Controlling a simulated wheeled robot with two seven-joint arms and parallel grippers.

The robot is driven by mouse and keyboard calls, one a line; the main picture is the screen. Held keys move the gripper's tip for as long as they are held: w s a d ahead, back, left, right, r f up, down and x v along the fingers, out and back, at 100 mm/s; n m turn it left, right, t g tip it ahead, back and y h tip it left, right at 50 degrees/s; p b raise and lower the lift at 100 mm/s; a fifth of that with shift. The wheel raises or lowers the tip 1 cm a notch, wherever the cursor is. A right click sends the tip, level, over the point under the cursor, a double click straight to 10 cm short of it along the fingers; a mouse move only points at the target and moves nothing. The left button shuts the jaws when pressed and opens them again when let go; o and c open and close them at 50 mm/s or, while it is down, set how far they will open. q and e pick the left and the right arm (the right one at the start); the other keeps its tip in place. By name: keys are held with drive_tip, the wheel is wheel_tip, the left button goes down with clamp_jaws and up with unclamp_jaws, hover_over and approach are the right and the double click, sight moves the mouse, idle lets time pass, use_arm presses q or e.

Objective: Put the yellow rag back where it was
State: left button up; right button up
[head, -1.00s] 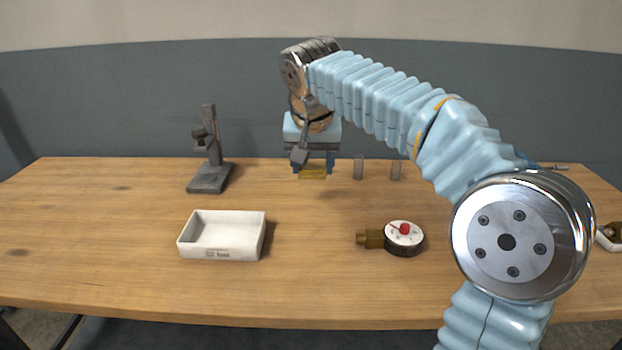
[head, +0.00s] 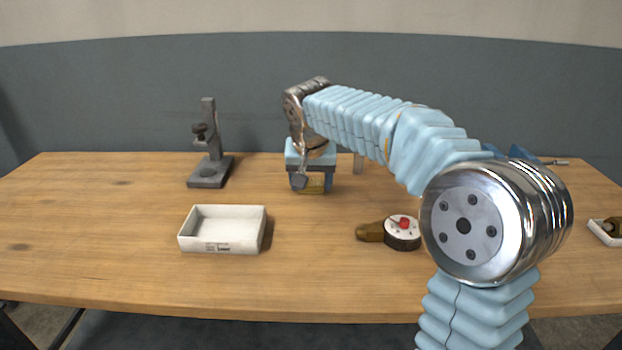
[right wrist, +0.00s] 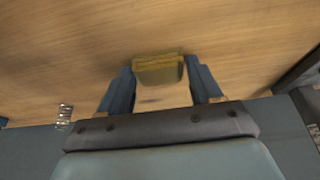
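The yellow rag (head: 314,187) is a small folded block between the fingertips of my right gripper (head: 313,184), toward the back of the wooden table. In the right wrist view the rag (right wrist: 158,66) fills the space between the two blue fingertips (right wrist: 160,80), which press on its sides. The gripper points down, low over the table. I cannot tell whether the rag touches the wood. My left gripper is not in view.
A white tray (head: 188,238) and a round gauge with a brass end (head: 404,239) lie nearer. Another white tray (head: 605,236) is at the right edge. The front left table is clear.

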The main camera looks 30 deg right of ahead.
drive_tip(key=shift+o, duration=1.4)
drive_tip(key=v, duration=1.2)
drive_tip(key=shift+r, duration=0.2)
drive_tip(key=shift+a, duration=0.1)
